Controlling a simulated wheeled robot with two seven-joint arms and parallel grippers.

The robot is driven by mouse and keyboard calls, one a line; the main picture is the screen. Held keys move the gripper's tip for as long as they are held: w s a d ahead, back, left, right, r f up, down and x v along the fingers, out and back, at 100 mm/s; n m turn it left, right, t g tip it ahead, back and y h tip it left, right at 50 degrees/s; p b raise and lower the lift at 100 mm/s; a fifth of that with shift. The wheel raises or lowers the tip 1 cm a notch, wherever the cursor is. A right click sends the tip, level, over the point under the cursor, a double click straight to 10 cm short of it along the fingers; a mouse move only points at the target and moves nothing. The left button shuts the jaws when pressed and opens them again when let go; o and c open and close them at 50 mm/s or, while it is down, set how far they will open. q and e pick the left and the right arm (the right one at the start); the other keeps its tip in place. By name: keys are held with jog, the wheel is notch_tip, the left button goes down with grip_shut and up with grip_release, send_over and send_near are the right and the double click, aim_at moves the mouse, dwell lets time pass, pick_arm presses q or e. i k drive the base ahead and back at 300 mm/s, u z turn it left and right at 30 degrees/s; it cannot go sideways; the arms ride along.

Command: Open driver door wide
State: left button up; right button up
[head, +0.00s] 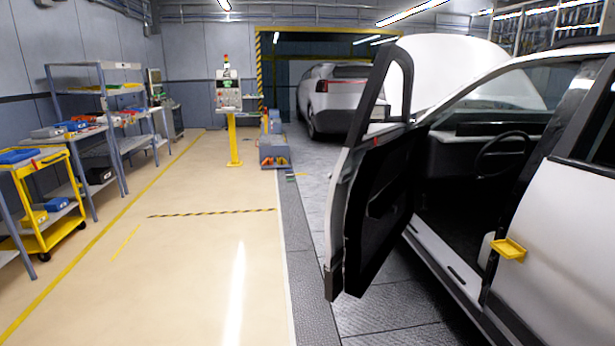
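The driver door (378,195) of the white car (562,215) stands swung out from the body, with its dark inner panel facing the opening. The door opening shows the steering wheel (502,155) and the dark cabin. A yellow handle-like part (508,249) sits on the rear door's front edge. Neither of my grippers is in the head view, so I see no contact with the door.
The beige floor (200,260) left of the door is clear. A yellow cart (45,205) and shelves (105,130) line the left. A yellow control post (233,140) and another white car (335,98) stand farther back. The car's hood (455,75) is raised.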

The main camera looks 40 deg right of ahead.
aim_at(361, 229)
jog(key=i, duration=1.5)
jog(key=z, duration=0.45)
jog(key=i, duration=1.5)
jog(key=z, duration=1.8)
jog(key=i, duration=0.85)
jog(key=z, duration=3.55)
jog(key=i, duration=2.8)
jog(key=u, duration=0.05)
